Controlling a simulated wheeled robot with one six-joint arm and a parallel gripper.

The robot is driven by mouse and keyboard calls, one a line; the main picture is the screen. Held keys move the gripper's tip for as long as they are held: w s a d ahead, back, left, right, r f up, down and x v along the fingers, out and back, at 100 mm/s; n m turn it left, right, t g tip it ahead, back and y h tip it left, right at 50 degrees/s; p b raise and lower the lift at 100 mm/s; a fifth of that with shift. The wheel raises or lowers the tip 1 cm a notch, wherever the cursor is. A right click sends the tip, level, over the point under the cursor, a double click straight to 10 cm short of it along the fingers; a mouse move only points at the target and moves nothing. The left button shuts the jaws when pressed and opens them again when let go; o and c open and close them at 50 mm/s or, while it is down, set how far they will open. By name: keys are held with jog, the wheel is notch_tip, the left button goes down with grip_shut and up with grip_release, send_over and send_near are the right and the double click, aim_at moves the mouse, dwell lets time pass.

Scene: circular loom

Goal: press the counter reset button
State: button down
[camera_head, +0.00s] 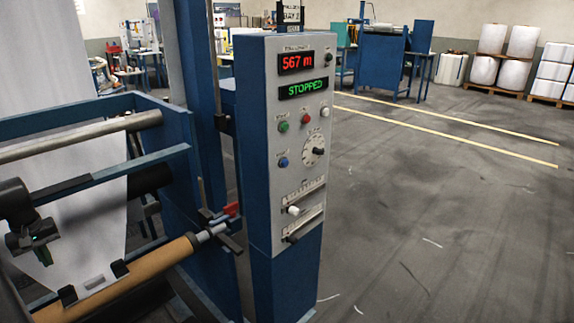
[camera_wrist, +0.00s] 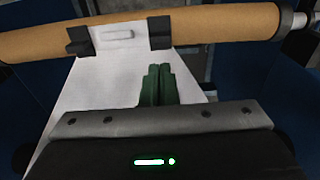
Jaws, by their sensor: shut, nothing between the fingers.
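The blue and grey control panel (camera_head: 291,150) stands upright in the middle of the head view. Its red counter display (camera_head: 296,63) reads 567 m, and the green display (camera_head: 303,88) below reads STOPPED. Below are a green button (camera_head: 283,127), a red button (camera_head: 306,119), a white button (camera_head: 325,112) and a blue button (camera_head: 283,162). The button labels are too small to read, so I cannot tell which one is the reset. My gripper (camera_wrist: 158,68) is shut and empty, its green fingers together over white fabric, well left of the panel.
A brown roll (camera_head: 135,281) on a metal shaft lies between my gripper and the panel, with a red-handled part (camera_head: 230,210) at its end. Blue frame bars (camera_head: 100,178) stand at left. The floor (camera_head: 430,210) right of the panel is clear.

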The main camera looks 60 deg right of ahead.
jog(key=s+a+r+m+y+p, duration=0.35)
jog(key=s+a, duration=0.25)
jog(key=a, duration=0.5)
jog(key=s+a+r+m+y+p, duration=0.2)
jog(key=s+a+r+p, duration=0.3)
jog(key=a, duration=0.6)
jog(key=s+a+r+m+y+p, duration=0.2)
jog(key=s+a+r+m, duration=0.1)
jog(key=s+a, duration=0.4)
jog(key=s+a+r+m+y+p, duration=0.2)
jog(key=s+a, duration=0.4)
jog(key=s, duration=0.3)
jog(key=shift+s+a+r+m+p, duration=0.15)
jog(key=shift+a+r+m+p, duration=0.35)
jog(key=shift+m, duration=0.65)
jog(key=shift+d, duration=0.2)
